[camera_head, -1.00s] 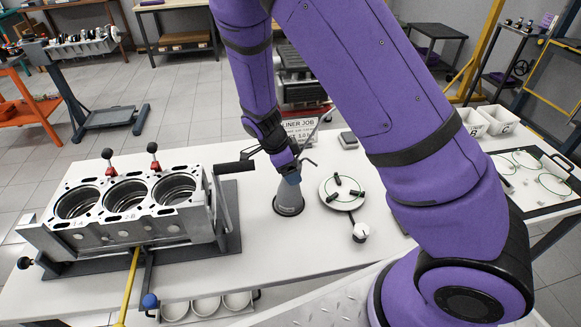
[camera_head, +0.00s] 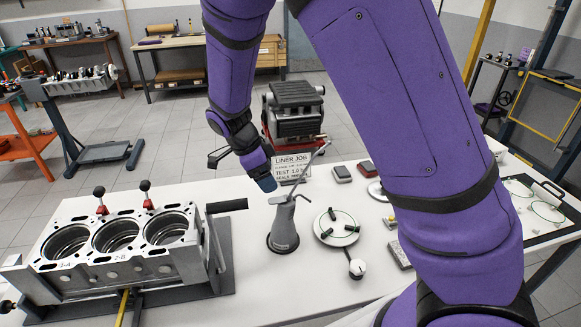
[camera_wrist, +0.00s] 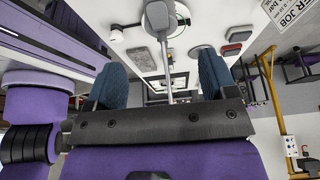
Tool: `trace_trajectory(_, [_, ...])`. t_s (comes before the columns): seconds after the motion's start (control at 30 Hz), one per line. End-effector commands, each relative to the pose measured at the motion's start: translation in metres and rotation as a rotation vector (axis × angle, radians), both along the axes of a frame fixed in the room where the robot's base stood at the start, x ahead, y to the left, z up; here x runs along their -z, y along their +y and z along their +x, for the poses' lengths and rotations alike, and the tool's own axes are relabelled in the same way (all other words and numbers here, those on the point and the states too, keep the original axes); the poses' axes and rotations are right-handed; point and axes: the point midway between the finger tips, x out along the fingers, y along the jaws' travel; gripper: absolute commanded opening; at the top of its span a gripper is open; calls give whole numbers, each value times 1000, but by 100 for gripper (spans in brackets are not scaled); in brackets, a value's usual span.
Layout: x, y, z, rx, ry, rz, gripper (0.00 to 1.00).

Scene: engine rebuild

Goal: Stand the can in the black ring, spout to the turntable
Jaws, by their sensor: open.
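The grey cone-shaped can (camera_head: 284,228) stands upright on the bench, left of the white turntable (camera_head: 338,228). Its long thin spout rises to the upper right, leaning towards the turntable side and the back. A dark rim (camera_head: 283,244) shows around the can's foot; I cannot tell whether it is the black ring or whether the can is fully inside it. My gripper (camera_head: 262,180) is open and empty, up and left of the can's top, apart from it. In the wrist view its blue fingers (camera_wrist: 160,80) are spread, with a thin rod visible between them.
The engine block (camera_head: 115,240) in its stand lies left, with a black handle reaching towards the can. A round white knob (camera_head: 357,268) sits in front of the turntable. A sign (camera_head: 291,168) and small boxes (camera_head: 342,173) stand behind. My arm covers the bench's right part.

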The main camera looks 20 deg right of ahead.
Motion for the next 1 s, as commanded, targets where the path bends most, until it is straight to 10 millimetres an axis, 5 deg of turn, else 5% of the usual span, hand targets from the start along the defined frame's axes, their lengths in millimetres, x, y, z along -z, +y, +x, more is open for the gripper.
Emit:
trace_trajectory(0.27, [-16,-7,-4,-53,18,48,78])
trace_trajectory(0.67, [-109,-49,-50,-497,50,292,78])
trace_trajectory(1.0, [-180,-84,-110,-950,-25,344,78])
